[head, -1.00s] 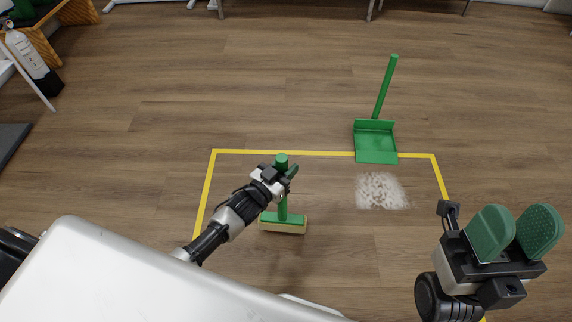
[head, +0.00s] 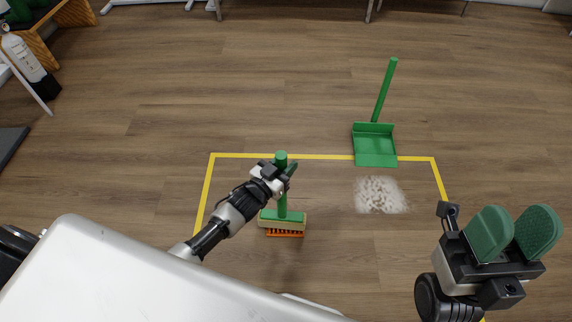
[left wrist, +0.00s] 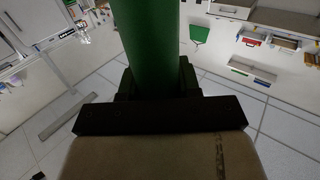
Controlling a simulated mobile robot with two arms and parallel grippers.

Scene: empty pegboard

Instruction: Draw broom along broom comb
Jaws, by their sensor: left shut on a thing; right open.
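The broom has an upright green handle (head: 282,204), a green and tan head (head: 271,220) and orange bristles (head: 285,234) showing below its front edge. My left gripper (head: 284,179) is shut around the handle, near its top. The handle also fills the upper middle of the left wrist view (left wrist: 150,45). A green dustpan (head: 375,150) with a long handle lies to the right and farther back. No separate broom comb can be made out. My right gripper (head: 515,235) is open and empty at the right, its two green pads apart.
A patch of white debris (head: 380,195) lies on the floor in front of the dustpan. Yellow tape (head: 300,156) outlines the area; the dustpan overlaps its far line. A fire extinguisher (head: 28,62) stands at the upper left. The floor between broom and debris is clear.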

